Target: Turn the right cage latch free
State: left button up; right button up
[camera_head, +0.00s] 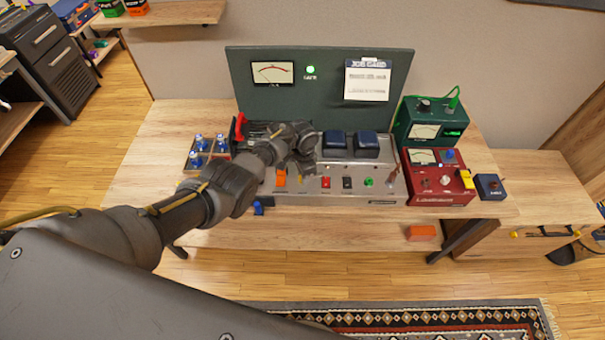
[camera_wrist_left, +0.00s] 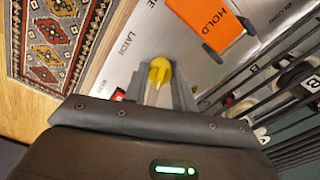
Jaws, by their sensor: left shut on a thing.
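A yellow latch knob (camera_wrist_left: 160,72) stands on the metal amp panel beside the printed word LATCH in the left wrist view. My left gripper (camera_wrist_left: 156,88) is shut on this knob, with its fingers on either side. In the head view my left gripper (camera_head: 302,148) is over the left half of the amp chassis (camera_head: 330,190), and the knob is hidden there by my arm. The cage bars (camera_wrist_left: 290,107) run beside the knob at the right of the left wrist view. I cannot tell the latch's turn angle. My right gripper is out of view.
An orange HOLD part (camera_wrist_left: 212,24) is close to the knob; it also shows in the head view (camera_head: 280,179). Dark blue transformers (camera_head: 366,144) stand on the chassis. A red meter box (camera_head: 436,182) is at right. A green panel (camera_head: 330,95) rises behind.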

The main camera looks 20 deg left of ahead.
pick_arm(q)
jog(key=m, duration=0.4)
jog(key=shift+m+b, duration=0.3)
jog(key=shift+m, duration=0.1)
dwell(0.5)
jog(key=o, duration=1)
notch_tip(320, 180, up, 11)
jog(key=p, duration=0.2)
jog(key=shift+p, duration=0.3)
jog(key=shift+f, duration=0.1)
